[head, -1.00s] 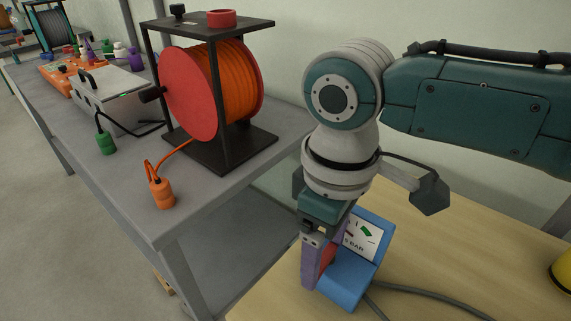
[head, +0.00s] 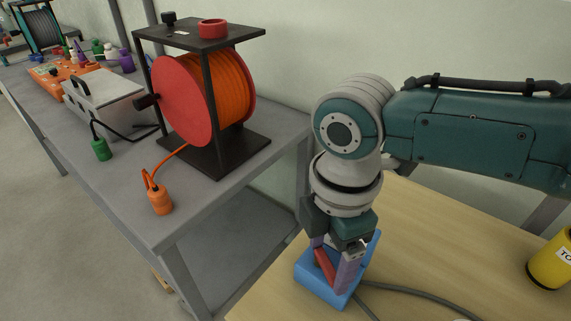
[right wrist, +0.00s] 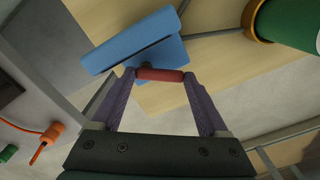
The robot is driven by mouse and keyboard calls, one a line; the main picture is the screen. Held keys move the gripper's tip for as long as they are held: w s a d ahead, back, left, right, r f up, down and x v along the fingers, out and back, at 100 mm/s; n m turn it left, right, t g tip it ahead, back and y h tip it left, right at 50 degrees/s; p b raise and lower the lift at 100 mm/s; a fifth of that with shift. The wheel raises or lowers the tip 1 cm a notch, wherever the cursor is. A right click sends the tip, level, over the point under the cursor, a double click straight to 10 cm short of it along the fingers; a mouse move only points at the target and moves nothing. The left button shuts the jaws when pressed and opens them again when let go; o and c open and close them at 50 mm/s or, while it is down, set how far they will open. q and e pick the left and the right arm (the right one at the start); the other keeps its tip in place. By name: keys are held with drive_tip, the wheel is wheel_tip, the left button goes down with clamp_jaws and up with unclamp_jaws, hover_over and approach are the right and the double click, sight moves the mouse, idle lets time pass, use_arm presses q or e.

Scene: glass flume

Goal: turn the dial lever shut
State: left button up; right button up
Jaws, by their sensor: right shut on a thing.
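The blue dial box (head: 313,291) stands on the wooden table, with a red lever (head: 325,266) on it. My right gripper (head: 332,268) points down at the box, its purple fingers on either side of the lever. In the right wrist view, the red lever (right wrist: 160,74) lies across between both fingertips, and my right gripper (right wrist: 159,75) is shut on it. The blue box (right wrist: 140,45) is just beyond it there. The dial face is hidden in both current views. My left gripper is not in view.
A grey cable (head: 415,300) runs from the box across the wooden table (head: 440,245). A yellow can (head: 550,262) stands at the right. On the grey bench (head: 200,200) are a red and orange cable reel (head: 190,95) and an orange plug (head: 160,200).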

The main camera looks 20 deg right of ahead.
drive_tip(key=n, duration=0.2)
drive_tip(key=shift+d+n, duration=0.2)
drive_tip(key=shift+n, duration=0.1)
drive_tip(key=shift+w+d+n, duration=0.1)
drive_tip(key=shift+d+n, duration=0.05)
drive_tip(key=shift+n, duration=0.8)
drive_tip(key=shift+w+d+n, duration=0.1)
drive_tip(key=shift+n, duration=0.85)
drive_tip(key=o, duration=1.1)
wheel_tip(320, 180, up, 10)
drive_tip(key=shift+p, duration=0.5)
